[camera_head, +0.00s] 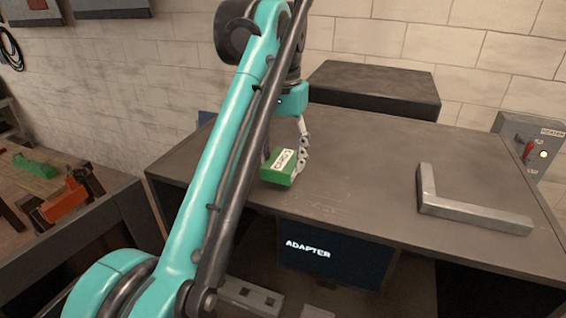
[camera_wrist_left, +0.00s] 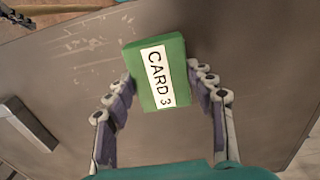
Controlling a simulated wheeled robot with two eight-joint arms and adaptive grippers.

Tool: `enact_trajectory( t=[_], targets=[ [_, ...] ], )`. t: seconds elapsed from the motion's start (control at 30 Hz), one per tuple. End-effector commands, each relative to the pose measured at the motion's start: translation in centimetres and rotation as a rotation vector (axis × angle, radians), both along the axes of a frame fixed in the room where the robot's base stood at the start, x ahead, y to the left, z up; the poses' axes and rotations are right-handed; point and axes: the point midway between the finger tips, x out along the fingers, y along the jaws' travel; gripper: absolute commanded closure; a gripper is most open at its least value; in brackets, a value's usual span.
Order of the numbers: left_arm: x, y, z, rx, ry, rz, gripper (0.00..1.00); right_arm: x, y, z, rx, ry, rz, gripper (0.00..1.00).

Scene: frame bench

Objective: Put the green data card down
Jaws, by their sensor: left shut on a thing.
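The green data card (camera_head: 279,174) is a green block with a white label. The label reads "CARD 3" in the left wrist view (camera_wrist_left: 145,57). In the left wrist view the two fingers (camera_wrist_left: 160,92) press on the card's opposite sides. I cannot tell whether the card touches the bench top. My right gripper is not in view.
A metal L-shaped bracket (camera_head: 470,210) lies on the bench at the right. A dark box (camera_head: 375,88) stands at the back. A heater switch panel (camera_head: 533,150) is at the far right. A side bench (camera_head: 70,215) with an orange clamp (camera_head: 65,200) is at the left. The bench middle is clear.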

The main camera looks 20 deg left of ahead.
Motion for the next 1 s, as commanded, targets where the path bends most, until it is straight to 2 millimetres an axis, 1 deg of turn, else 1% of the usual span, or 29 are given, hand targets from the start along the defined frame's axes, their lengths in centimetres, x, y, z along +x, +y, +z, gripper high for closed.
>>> enact_trajectory(
  t=[0.03, 0.13, 0.43, 0.57, 0.6, 0.63, 0.67, 1.0],
  targets=[
    [0.0, 0.0, -0.8, 0.000, 0.000, 0.000, 0.76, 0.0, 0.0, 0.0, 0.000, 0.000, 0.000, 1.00],
    [0.0, 0.0, -1.8, 0.000, 0.000, 0.000, 0.76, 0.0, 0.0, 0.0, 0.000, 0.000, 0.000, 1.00],
    [0.0, 0.0, -2.1, 0.000, 0.000, 0.000, 0.76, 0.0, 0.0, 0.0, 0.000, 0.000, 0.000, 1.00],
    [0.0, 0.0, -2.5, 0.000, 0.000, 0.000, 0.76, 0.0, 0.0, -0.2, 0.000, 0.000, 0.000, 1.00],
    [0.0, 0.0, -2.4, 0.000, 0.000, 0.000, 0.38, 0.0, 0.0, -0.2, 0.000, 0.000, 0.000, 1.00],
    [0.0, 0.0, -2.4, 0.000, 0.000, 0.000, 0.30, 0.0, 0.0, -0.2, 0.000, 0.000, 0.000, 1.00],
    [0.0, 0.0, -2.4, 0.000, 0.000, 0.000, 0.25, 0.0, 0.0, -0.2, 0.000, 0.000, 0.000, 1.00],
    [0.0, 0.0, -2.1, 0.000, 0.000, 0.000, 0.25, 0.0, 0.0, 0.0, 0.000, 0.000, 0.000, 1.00]
  ],
)
